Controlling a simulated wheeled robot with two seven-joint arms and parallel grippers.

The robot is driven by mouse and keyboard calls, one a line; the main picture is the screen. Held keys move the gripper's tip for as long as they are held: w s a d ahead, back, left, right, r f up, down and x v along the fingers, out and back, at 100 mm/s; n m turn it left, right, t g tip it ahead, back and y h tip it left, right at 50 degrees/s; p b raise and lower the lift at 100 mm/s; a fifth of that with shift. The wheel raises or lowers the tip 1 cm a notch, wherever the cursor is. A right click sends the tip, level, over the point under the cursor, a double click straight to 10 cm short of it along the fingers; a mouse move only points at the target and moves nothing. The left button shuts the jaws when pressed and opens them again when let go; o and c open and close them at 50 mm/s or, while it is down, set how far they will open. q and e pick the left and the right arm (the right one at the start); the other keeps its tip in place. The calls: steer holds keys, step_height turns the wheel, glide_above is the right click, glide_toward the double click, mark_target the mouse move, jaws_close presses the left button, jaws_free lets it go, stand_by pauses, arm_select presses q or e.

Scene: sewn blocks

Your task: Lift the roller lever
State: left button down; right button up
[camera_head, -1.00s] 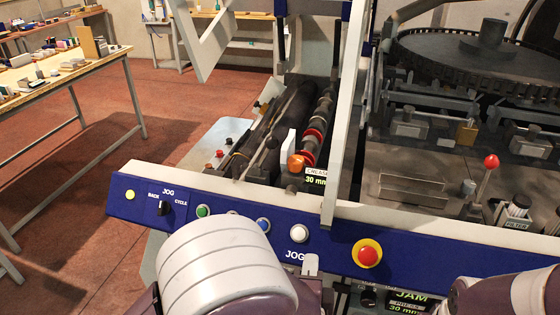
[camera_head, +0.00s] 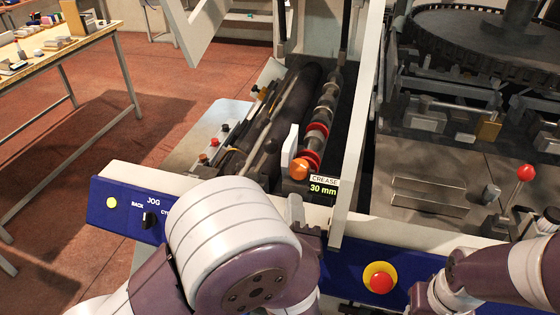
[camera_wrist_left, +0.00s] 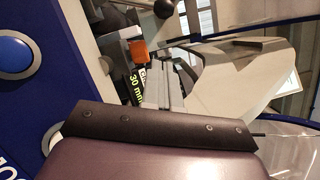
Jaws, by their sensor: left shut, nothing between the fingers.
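An orange knob (camera_head: 299,169) sits at the near end of the crease roller shaft, beside an upright white plate (camera_head: 289,146). I cannot tell for sure that this knob is the roller lever. A red-knobbed lever (camera_head: 526,173) stands upright at the far right.
A black "CREASE 30 mm" label (camera_head: 324,186) is right of the orange knob. A blue control panel (camera_head: 345,270) with a red stop button (camera_head: 381,282) runs along the front. A pale upright bar (camera_head: 352,150) stands close right of the rollers. A table (camera_head: 70,46) is at left.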

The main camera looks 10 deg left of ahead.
mark_target(264, 160)
arm_select(q)
steer(key=x, duration=0.3)
steer(key=p+x, duration=0.1)
steer(key=x, duration=0.3)
steer(key=shift+a+r, duration=0.1)
steer(key=shift+r, duration=0.15)
steer(key=w+a, duration=0.1)
steer(key=w+a+r+p, duration=0.1)
steer(key=a, duration=0.1)
steer(key=shift+r, duration=0.15)
steer(key=shift+w, duration=0.1)
